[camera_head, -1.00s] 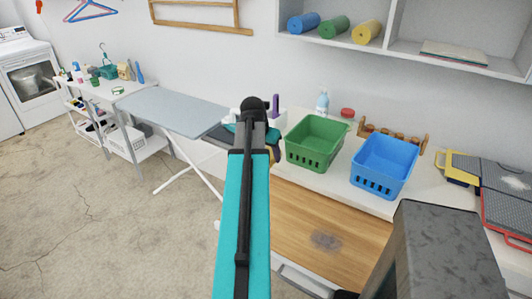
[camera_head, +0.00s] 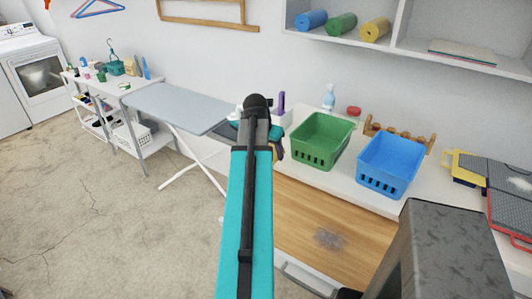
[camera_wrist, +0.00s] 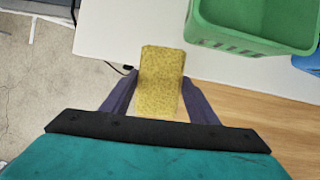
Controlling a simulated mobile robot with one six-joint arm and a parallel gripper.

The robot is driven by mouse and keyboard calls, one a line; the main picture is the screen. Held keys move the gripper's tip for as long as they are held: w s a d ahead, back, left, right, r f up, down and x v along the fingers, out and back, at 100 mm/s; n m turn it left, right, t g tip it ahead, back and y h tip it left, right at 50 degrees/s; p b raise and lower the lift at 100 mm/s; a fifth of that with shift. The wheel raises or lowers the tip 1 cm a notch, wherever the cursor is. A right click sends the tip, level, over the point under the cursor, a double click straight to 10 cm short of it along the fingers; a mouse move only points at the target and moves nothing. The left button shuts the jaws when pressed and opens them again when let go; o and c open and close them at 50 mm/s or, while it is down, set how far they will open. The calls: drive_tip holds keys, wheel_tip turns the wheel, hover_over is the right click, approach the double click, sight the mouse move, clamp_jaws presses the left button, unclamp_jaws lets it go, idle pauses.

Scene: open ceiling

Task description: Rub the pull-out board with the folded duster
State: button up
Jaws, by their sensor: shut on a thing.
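The pull-out board (camera_head: 310,235) is a wooden surface extending from under the white counter, with a grey smudge (camera_head: 329,240) on it. It also shows at the right of the wrist view (camera_wrist: 260,118). My gripper (camera_wrist: 160,92) is shut on a yellow, speckled, folded cloth-like block, the duster (camera_wrist: 161,75). In the wrist view the duster is over the white counter's edge, left of the board; I cannot tell its height. In the head view my arm hides the duster and most of the gripper.
A green basket (camera_head: 319,142) and a blue basket (camera_head: 388,166) stand on the white counter (camera_head: 345,184) behind the board. Washboard-like grey panels (camera_head: 509,180) lie at the right. An ironing board (camera_head: 178,107) stands at the left. A shelf (camera_head: 440,50) hangs above.

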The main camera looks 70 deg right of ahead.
drive_tip(key=w+a+f+m, duration=0.1)
drive_tip(key=w+a, duration=0.8)
drive_tip(key=w, duration=0.3)
drive_tip(key=w+a+m+g, duration=0.1)
drive_tip(key=w+a, duration=0.7)
drive_tip(key=w, duration=0.3)
drive_tip(key=w+a+f, duration=0.1)
drive_tip(key=w+a, duration=0.8)
drive_tip(key=w, duration=0.3)
drive_tip(key=w+a+m, duration=0.1)
drive_tip(key=w+a, duration=0.2)
drive_tip(key=a, duration=1)
drive_tip(key=w+a+m, duration=0.1)
drive_tip(key=w+a, duration=0.2)
drive_tip(key=a, duration=1)
drive_tip(key=w+a+m, duration=0.1)
drive_tip(key=w+a, duration=0.3)
drive_tip(key=a, duration=1)
drive_tip(key=shift+r+g+y, duration=0.25)
drive_tip(key=shift+g+y, duration=0.15)
drive_tip(key=shift+w+d, duration=0.1)
drive_tip(key=shift+w, duration=0.05)
